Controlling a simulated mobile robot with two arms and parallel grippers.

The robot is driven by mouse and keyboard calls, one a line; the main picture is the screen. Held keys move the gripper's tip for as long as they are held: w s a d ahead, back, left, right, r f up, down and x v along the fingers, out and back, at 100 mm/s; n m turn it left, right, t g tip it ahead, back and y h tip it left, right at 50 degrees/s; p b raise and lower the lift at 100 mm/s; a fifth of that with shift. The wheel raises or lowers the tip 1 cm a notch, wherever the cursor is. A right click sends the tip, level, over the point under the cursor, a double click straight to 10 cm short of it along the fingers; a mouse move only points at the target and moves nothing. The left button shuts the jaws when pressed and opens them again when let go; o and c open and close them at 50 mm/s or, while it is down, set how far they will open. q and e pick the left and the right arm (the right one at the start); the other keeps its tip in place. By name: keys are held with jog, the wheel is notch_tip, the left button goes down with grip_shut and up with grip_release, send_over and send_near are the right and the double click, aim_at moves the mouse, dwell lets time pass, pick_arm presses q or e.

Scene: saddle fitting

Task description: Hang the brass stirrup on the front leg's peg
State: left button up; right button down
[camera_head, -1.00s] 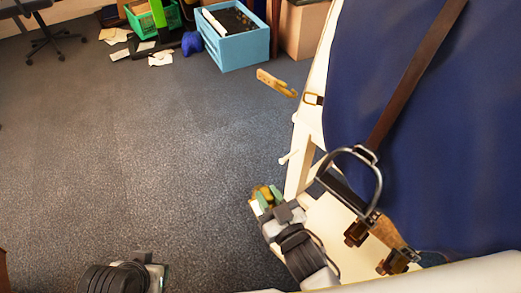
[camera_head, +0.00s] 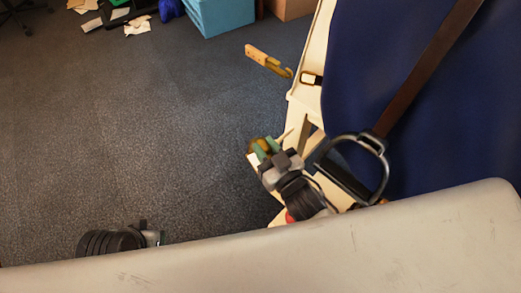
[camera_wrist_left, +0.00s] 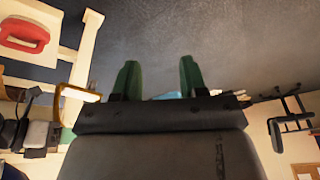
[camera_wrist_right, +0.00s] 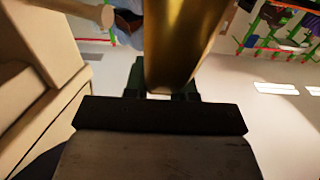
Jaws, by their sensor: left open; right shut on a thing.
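My right gripper (camera_head: 265,149) is shut on the brass stirrup (camera_wrist_right: 182,45), which fills the space between its fingers in the right wrist view. In the head view only a small part of the brass shows at the fingertips. The stirrup also shows as a gold loop in the left wrist view (camera_wrist_left: 75,92). The pale wooden peg (camera_wrist_right: 88,11) sticks out from the front leg (camera_wrist_right: 35,55), beside the stirrup and apart from it; in the head view the peg (camera_head: 286,135) is just right of the gripper. My left gripper (camera_wrist_left: 159,80) is open and empty, low at left.
A steel stirrup (camera_head: 385,172) hangs on a brown strap (camera_head: 430,70) over the blue cloth (camera_head: 365,75). A wooden-handled brass hook (camera_head: 262,57) is farther up beside the stand.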

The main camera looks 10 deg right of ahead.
aim_at(287, 133)
jog(key=shift+w+d+f+b, duration=0.1)
jog(key=shift+w+d+b, duration=0.25)
jog(key=shift+w+d, duration=0.6)
jog(key=shift+w+d+f+b, duration=0.1)
jog(key=shift+w+d+b, duration=0.25)
jog(key=shift+w+d, duration=0.6)
pick_arm(q)
jog(key=w+t, duration=0.1)
jog(key=w, duration=0.1)
jog(key=w+d+t, duration=0.1)
jog(key=w+t, duration=0.1)
jog(key=shift+w+d+h, duration=0.2)
jog(key=shift+h, duration=0.2)
pick_arm(e)
jog(key=d, duration=0.1)
jog(key=w+d+f, duration=0.1)
jog(key=shift+d+f, duration=0.2)
jog(key=shift+d, duration=0.1)
jog(key=shift+f, duration=0.15)
